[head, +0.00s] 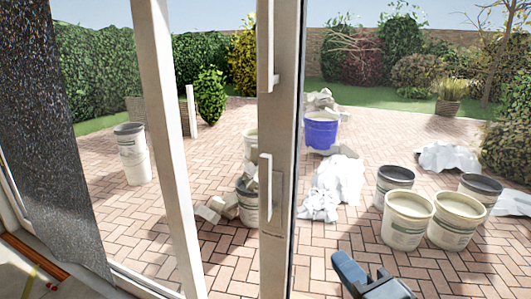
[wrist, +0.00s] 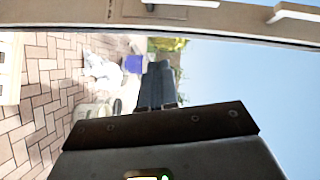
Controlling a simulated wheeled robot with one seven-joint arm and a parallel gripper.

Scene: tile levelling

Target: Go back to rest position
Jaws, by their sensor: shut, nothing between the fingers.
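My gripper (wrist: 160,85) shows in the wrist view with its dark fingers together and nothing between them. The view there is turned on its side, with sky and patio behind the fingers. In the head view, a dark part of my arm (head: 365,280) shows at the bottom, right of the door frame. My fingertips cannot be made out clearly there. No tile or levelling tool can be made out in either view.
A glass door frame (head: 278,150) with white handles stands close in front. Beyond it, buckets (head: 407,220), a blue tub (head: 321,131) and white sheeting (head: 333,185) stand on a brick patio (head: 225,255). Hedges (head: 95,75) line the back. The same door frame crosses the wrist view's top (wrist: 230,22).

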